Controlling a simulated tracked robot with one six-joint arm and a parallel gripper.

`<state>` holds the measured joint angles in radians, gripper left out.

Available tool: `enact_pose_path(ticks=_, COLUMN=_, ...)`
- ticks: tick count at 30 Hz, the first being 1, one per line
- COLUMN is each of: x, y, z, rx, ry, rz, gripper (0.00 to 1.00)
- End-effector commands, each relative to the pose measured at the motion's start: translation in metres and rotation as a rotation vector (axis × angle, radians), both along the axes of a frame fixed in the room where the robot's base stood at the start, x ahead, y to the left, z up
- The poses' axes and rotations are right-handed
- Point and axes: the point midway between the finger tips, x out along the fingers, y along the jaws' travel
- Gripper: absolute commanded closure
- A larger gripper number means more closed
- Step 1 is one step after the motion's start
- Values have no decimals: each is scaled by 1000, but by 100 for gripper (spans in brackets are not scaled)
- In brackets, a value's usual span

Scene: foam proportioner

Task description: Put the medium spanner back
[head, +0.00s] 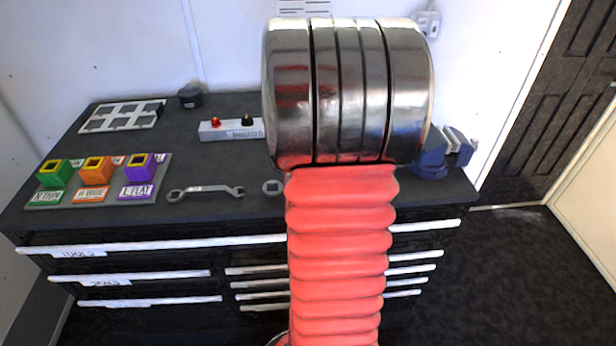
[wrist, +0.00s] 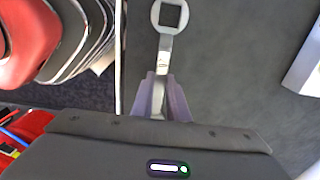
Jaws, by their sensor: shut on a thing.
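My gripper's two fingers (wrist: 160,98) are shut on a spanner in the wrist view. The held spanner (wrist: 164,45) points away from the fingers, its ring end with a square hole at the top of the picture. A ring end (head: 272,187), apparently the same spanner's, shows beside my arm in the head view; the rest of it and my gripper are hidden behind the arm. A second grey spanner (head: 205,191) lies flat on the bench to its left, with a small label on its shaft. I cannot read the sizes.
The dark bench (head: 150,145) carries green, orange and purple sockets on a labelled board (head: 70,203), a grey frame (head: 122,116), a black pot (head: 191,95), a button box (head: 231,129) and a blue vise (head: 432,160). Drawers with white handles are below. Floor is open at right.

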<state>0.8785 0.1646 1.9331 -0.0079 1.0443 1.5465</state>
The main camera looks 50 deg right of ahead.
Motion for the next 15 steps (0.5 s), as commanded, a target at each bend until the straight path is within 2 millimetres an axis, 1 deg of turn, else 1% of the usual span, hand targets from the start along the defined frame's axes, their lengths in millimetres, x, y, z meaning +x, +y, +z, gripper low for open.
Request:
enact_pose_path(ticks=1, x=0, y=0, z=-5, rx=0, ry=0, rz=0, gripper=100)
enact_pose_path(ticks=3, x=0, y=0, z=-8, rx=-1, ry=-1, rz=0, gripper=100)
enact_pose_path(ticks=14, x=0, y=0, z=-10, rx=-1, ry=-1, rz=0, gripper=100)
enact_pose_path(ticks=15, x=0, y=0, z=-10, rx=-1, ry=-1, rz=0, gripper=84)
